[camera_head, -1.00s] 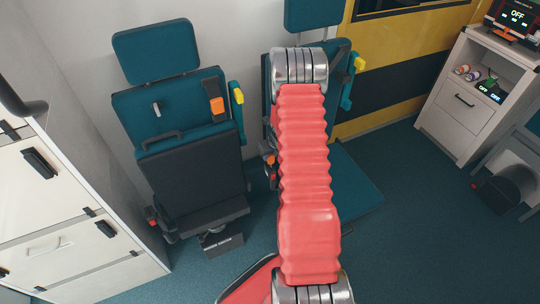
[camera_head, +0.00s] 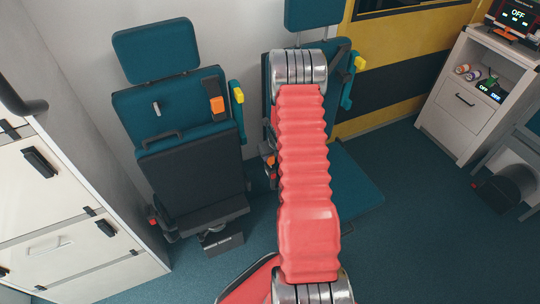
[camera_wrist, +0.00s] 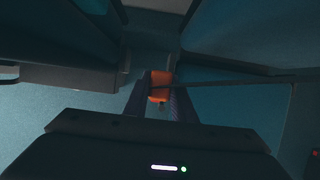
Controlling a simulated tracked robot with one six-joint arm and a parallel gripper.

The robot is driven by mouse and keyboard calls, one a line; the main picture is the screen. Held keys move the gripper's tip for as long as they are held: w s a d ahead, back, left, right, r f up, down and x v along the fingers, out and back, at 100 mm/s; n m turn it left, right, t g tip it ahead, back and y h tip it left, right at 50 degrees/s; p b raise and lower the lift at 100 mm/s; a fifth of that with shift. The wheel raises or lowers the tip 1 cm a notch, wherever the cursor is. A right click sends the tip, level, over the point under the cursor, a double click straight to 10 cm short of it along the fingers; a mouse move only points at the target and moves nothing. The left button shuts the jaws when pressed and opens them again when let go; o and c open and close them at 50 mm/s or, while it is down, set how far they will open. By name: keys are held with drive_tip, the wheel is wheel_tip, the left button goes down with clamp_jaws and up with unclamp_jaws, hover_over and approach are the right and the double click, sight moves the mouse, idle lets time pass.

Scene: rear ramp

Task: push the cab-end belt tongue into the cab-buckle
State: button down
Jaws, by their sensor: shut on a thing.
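In the wrist view, my gripper (camera_wrist: 160,100) is shut on an orange piece (camera_wrist: 160,79), which appears to be the belt tongue. A thin dark strap runs from it to the right. A small dark part shows just below the orange piece between the fingers. In the head view, my red arm crosses the right-hand seat and hides much of it. Small orange parts (camera_head: 271,177) show beside the arm at that seat's left edge; I cannot tell whether they are tongue or buckle. I cannot clearly make out the cab-buckle in either view.
The left-hand seat (camera_head: 190,165) stands folded against the wall, with an orange part (camera_head: 217,105) on its backrest. A white cabinet (camera_head: 70,200) is at the left. A white drawer unit (camera_head: 465,105) stands at the right. The floor (camera_head: 420,230) between is clear.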

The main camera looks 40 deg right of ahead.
drive_tip(key=shift+f, duration=1.15)
drive_tip(key=shift+r, duration=0.25)
drive_tip(key=shift+w+d+r, duration=0.1)
drive_tip(key=shift+w+r, duration=0.15)
drive_tip(key=shift+r, duration=1.1)
drive_tip(key=shift+s, duration=0.1)
drive_tip(key=shift+s+f, duration=0.15)
drive_tip(key=shift+s, duration=0.05)
idle(0.5)
drive_tip(key=shift+f, duration=0.9)
idle(1.0)
drive_tip(key=c, duration=1.4)
unclamp_jaws()
